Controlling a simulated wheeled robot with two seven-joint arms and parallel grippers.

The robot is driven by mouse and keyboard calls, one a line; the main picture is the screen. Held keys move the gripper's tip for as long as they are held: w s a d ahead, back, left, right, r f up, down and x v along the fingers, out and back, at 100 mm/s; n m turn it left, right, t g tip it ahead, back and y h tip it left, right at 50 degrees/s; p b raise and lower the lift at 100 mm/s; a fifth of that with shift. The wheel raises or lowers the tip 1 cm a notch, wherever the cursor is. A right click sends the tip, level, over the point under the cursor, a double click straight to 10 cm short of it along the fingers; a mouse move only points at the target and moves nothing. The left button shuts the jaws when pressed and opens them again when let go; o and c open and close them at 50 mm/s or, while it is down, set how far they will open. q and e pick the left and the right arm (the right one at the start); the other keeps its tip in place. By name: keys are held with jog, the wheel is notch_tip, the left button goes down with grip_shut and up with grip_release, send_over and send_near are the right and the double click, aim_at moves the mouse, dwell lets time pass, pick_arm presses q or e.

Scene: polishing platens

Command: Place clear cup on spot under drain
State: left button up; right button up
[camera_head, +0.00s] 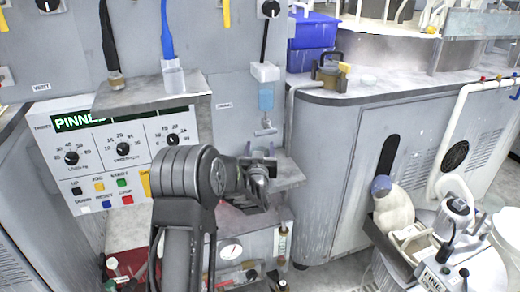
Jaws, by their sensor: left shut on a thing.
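My left gripper (258,180) is at the small grey ledge to the right of the control panel. It is shut on a small clear cup (261,158), which shows only in part above the fingers. The fingers and wrist hide its lower part, so I cannot tell whether it touches the ledge (287,172). Above it on the grey wall hangs a clear fitting with blue liquid (265,95) and a pale spout (265,128), beside a small label that is too blurred to read surely. My right gripper is not in view.
The control panel (105,150) with knobs and coloured buttons is left of my arm, under a grey shelf (150,93). Valves and a gauge (231,250) sit below. A grey counter (385,88) with a blue bin (312,35) is to the right.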

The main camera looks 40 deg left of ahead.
pick_arm(q)
jog(key=shift+f, duration=0.1)
jog(key=o, duration=1.5)
jog(key=shift+s+r, duration=0.1)
jog(key=shift+r, duration=0.15)
jog(key=v, duration=1.2)
jog(key=shift+f, duration=0.1)
jog(key=shift+o, duration=0.4)
